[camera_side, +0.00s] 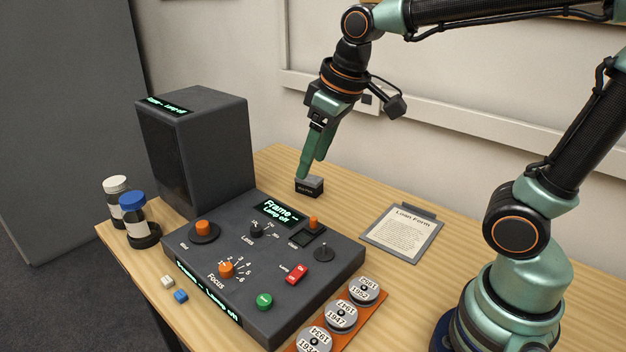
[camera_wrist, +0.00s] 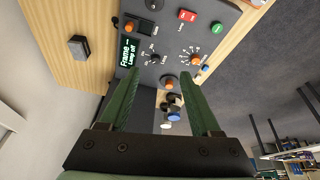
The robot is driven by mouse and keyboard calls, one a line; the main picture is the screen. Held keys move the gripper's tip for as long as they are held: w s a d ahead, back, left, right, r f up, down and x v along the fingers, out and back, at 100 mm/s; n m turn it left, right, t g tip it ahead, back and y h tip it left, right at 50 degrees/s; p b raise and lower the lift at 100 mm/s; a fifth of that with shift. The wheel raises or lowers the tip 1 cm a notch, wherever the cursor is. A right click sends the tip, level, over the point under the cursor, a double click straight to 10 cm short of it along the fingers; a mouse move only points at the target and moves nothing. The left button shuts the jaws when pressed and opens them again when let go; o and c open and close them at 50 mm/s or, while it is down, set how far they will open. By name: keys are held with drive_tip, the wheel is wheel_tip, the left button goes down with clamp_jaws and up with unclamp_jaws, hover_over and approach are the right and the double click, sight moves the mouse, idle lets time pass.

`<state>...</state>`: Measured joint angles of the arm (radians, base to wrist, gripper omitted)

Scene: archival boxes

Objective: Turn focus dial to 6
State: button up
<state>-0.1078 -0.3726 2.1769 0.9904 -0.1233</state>
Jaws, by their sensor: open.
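The focus dial (camera_side: 226,269) is an orange knob on the front part of the dark control panel (camera_side: 335,262), ringed by white numbers that run up to 6. In the wrist view the focus dial (camera_wrist: 187,60) shows beyond the right fingertip. I cannot tell which number it points to. My gripper (camera_side: 303,177) is raised at the back of the table, behind the panel and apart from the dial. In the wrist view my gripper (camera_wrist: 157,79) has its two green fingers spread wide with nothing between them.
A tall dark box (camera_side: 205,150) stands at the panel's back left. A small dark block (camera_side: 309,188) sits near my fingertips. Two capped bottles (camera_side: 133,215) stand left. Orange-tray reels (camera_side: 341,316) and a loan form clipboard (camera_side: 402,232) lie right. A red switch (camera_side: 297,273) rises from the panel.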

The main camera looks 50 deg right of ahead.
drive_tip(key=w+a+f+n+g, duration=0.2)
drive_tip(key=w+a+f+n, duration=0.1)
drive_tip(key=w+a, duration=0.4)
drive_tip(key=n+g, duration=0.2)
drive_tip(key=n, duration=0.1)
approach(226, 267)
wheel_tip(226, 267, down, 9)
drive_tip(key=shift+a+r, duration=0.15)
drive_tip(key=shift+r, duration=0.05)
clamp_jaws()
